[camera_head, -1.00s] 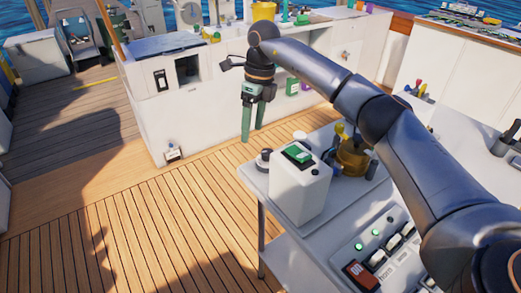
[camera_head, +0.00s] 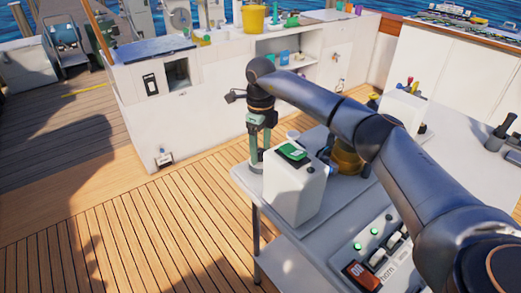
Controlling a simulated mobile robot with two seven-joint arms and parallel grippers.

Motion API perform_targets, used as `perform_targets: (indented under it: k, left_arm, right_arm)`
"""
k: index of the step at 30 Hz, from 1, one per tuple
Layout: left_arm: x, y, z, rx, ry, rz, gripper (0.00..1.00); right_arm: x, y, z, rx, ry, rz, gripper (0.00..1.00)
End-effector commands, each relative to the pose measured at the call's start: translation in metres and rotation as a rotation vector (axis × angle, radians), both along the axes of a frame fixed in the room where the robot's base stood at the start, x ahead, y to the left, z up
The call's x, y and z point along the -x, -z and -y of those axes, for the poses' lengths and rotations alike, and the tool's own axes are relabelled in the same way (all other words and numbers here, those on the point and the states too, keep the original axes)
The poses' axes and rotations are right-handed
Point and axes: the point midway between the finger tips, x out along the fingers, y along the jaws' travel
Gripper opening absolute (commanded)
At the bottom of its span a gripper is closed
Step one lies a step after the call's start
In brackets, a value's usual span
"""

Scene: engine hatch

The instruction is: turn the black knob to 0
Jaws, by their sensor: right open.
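A round knob with a black top and pale base (camera_head: 256,168) sits at the left corner of the white table (camera_head: 243,184), beside a white box (camera_head: 297,190). My right gripper (camera_head: 259,158) points down over this knob with its green fingers apart, and they hide most of it. I cannot tell whether the fingers touch it, nor read any marking for 0. A small dark round part also shows on the side of the white box. My left gripper is not in view.
The white box with a green switch (camera_head: 293,151) stands close to the right of my gripper. A brass-coloured fitting (camera_head: 346,160) is behind my arm. A switch panel (camera_head: 378,250) with a red switch lies at the front.

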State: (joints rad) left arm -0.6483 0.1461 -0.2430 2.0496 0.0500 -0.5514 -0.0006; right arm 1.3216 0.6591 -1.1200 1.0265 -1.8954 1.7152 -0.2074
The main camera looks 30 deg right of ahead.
Motion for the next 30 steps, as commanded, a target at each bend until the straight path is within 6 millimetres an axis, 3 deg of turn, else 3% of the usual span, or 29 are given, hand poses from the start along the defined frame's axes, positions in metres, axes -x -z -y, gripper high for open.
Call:
perform_targets:
  k: [10, 30]
  left_arm:
    - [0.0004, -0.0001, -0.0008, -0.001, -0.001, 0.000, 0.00]
    - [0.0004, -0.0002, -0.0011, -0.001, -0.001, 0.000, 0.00]
  right_arm:
    - [0.0001, 0.0045, -0.0003, -0.001, 0.000, 0.000, 0.74]
    - [-0.0001, 0.0041, -0.0005, -0.001, -0.001, 0.000, 0.00]
